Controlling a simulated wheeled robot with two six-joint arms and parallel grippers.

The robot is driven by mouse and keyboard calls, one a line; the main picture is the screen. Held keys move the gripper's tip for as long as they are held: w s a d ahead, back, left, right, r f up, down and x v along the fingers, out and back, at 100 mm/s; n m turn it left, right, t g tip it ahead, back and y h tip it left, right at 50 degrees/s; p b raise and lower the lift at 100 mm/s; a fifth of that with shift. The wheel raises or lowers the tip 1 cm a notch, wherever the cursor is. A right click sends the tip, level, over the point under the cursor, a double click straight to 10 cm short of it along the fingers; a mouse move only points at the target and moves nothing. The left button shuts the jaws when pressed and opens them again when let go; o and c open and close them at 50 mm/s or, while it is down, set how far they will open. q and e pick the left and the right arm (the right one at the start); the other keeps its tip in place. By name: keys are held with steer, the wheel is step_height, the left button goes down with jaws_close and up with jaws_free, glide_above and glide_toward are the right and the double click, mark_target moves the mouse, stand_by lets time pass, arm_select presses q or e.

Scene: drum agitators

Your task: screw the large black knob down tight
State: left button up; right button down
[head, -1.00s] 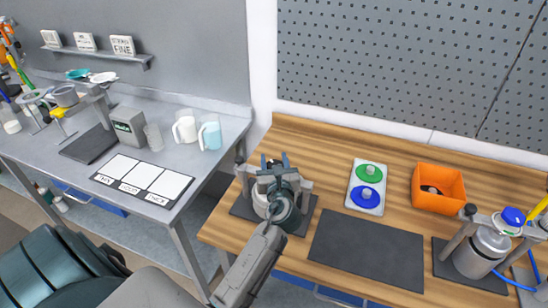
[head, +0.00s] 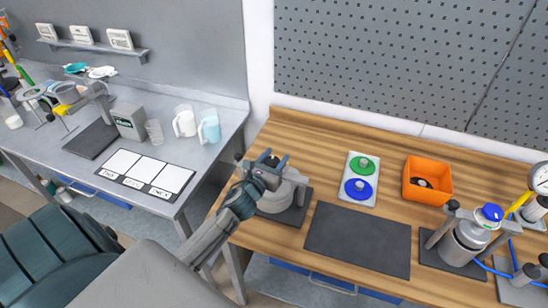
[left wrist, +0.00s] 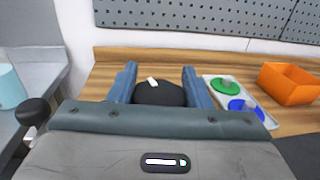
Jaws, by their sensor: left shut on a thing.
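The large black knob (left wrist: 160,94), with a white mark on its top, sits between the two blue fingers of my left gripper (left wrist: 159,88) in the left wrist view. In the head view my left gripper (head: 270,168) is shut on the knob (head: 272,160) at the top of a pale metal drum (head: 276,200). The gripper hides much of the knob and the drum's top. I cannot tell how close the knob sits to what is under it. My right gripper is not in view.
A smaller black knob (left wrist: 33,110) stands out at the left of the drum. A dark mat (head: 358,238) lies bare to its right. A tray with green and blue discs (head: 361,178) and an orange bin (head: 428,181) stand behind. Another clamped drum (head: 464,242) is at the right.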

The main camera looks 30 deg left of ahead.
arm_select(q)
steer(key=shift+d+m+h, duration=0.1)
steer(key=shift+m+h, duration=0.4)
steer(key=shift+h, duration=0.3)
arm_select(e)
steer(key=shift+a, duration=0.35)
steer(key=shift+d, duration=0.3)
arm_select(q)
steer(key=o, duration=1)
steer(key=shift+w, duration=0.1)
steer(key=shift+s+f+b, duration=0.2)
steer(key=shift+s+b, duration=0.25)
steer(key=s+b, duration=0.6)
steer(key=s, duration=0.4)
steer(key=shift+r, duration=0.2)
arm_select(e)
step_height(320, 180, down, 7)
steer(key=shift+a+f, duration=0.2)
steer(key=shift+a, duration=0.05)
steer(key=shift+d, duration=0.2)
